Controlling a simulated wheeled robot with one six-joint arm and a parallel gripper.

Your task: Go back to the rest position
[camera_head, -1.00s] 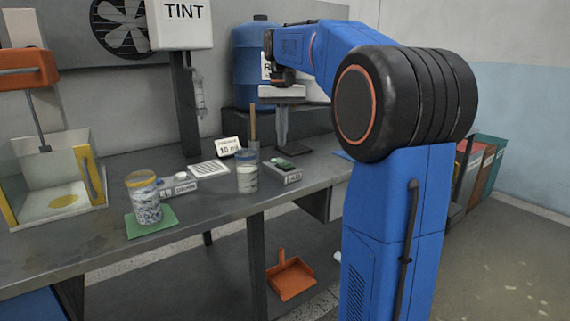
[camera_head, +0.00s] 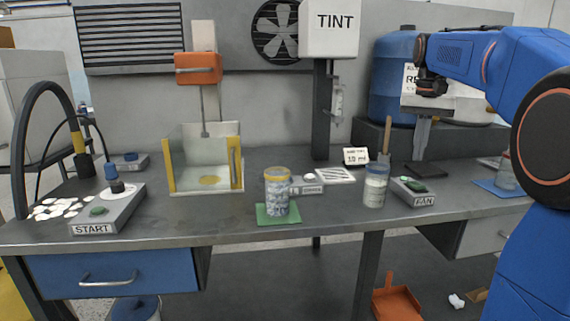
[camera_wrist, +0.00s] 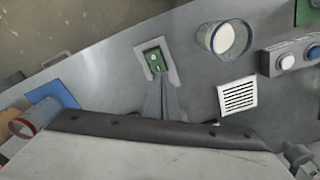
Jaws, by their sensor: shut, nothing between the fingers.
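My gripper (camera_head: 422,138) is at the right in the head view, pointing down over the back right of the bench (camera_head: 330,225). Its fingers are shut and empty. In the wrist view the closed fingers (camera_wrist: 160,95) point toward the green button of the FAN box (camera_wrist: 155,62). That box (camera_head: 415,192) also shows in the head view, right of a glass jar with pale contents (camera_head: 375,190). A jar with a yellow rim (camera_head: 277,195) stands on a green mat (camera_head: 278,220).
A START box (camera_head: 105,215) and pale pieces (camera_head: 60,207) lie at the left. An open-fronted container (camera_head: 172,183) stands under an orange stirrer head (camera_head: 198,68). A blue drum (camera_head: 395,100) stands behind my arm. Another jar (camera_head: 506,175) sits on a blue mat.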

